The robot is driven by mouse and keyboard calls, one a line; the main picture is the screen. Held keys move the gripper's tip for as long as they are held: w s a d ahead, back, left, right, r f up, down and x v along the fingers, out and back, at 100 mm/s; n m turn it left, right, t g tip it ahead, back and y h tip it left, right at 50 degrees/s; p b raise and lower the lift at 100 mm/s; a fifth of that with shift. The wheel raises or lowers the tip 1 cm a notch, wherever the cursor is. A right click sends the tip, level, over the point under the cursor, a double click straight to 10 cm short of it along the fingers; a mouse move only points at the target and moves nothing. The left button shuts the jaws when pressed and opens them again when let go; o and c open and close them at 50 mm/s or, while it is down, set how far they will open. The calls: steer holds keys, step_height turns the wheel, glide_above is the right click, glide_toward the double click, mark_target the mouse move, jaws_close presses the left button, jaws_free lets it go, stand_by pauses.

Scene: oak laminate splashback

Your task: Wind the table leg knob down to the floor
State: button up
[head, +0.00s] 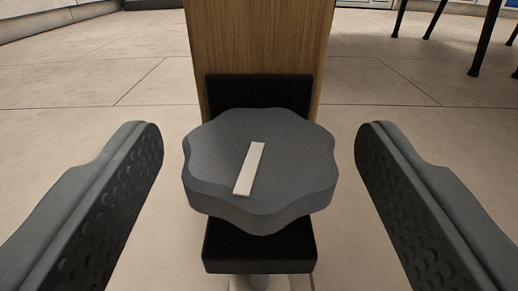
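The knob (285,185) is a dark grey lobed disc with a white bar mark on its top, seen in the middle of the head view. The mark is tilted, its upper end leaning right. The knob sits in front of a wooden table leg (262,40), over a black bracket (258,255). A pale round part (262,283) shows below the bracket, cut off by the picture's bottom edge. My gripper (260,150) is open, with one finger on each side of the knob. A gap shows between each finger and the knob, and nothing is held.
Thin black furniture legs (484,40) stand at the far upper right. A skirting edge (60,20) runs along the upper left.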

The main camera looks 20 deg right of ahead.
steer(key=c, duration=1)
steer(key=shift+h, duration=0.3)
steer(key=shift+a+m+g+h, duration=0.15)
steer(key=shift+m+g+h, duration=0.15)
steer(key=shift+m+h, duration=0.15)
steer(key=shift+w+a+m+g+h, duration=0.1)
steer(key=shift+m+g+h, duration=0.8)
steer(key=shift+h, duration=0.35)
steer(key=shift+w+a+m+g+h, duration=0.1)
steer(key=shift+m+g+h, duration=0.6)
steer(key=shift+m+h, duration=0.45)
steer(key=o, duration=1)
